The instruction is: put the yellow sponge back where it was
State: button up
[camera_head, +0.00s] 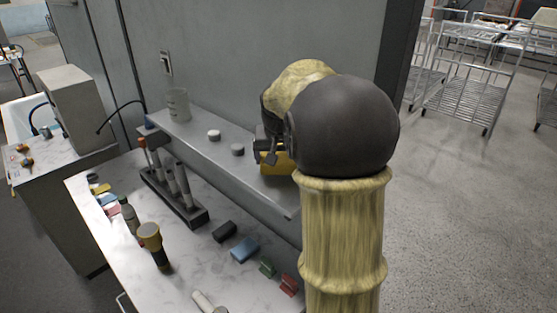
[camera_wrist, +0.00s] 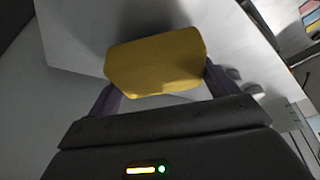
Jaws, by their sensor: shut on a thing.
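The yellow sponge (camera_wrist: 156,62) is a block held between the two fingers of my gripper (camera_wrist: 160,88) in the wrist view. In the head view my gripper (camera_head: 270,152) is at the right end of the raised grey shelf (camera_head: 200,138), with part of the sponge (camera_head: 277,165) showing below the fingers. My gripper is shut on the sponge. My arm hides part of the gripper and the shelf's right end. I cannot tell whether the sponge touches the shelf.
Below, the marble counter (camera_head: 190,250) holds a rack of tubes (camera_head: 175,197), a yellow-topped flashlight (camera_head: 153,245), a blue block (camera_head: 244,249) and small clips. A wall stands behind.

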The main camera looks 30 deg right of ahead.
jog(key=shift+w+f, duration=0.1)
jog(key=shift+f, duration=0.75)
jog(key=o, duration=0.7)
jog(key=shift+f, duration=0.1)
jog(key=b+v, duration=0.2)
jog(key=v, duration=1)
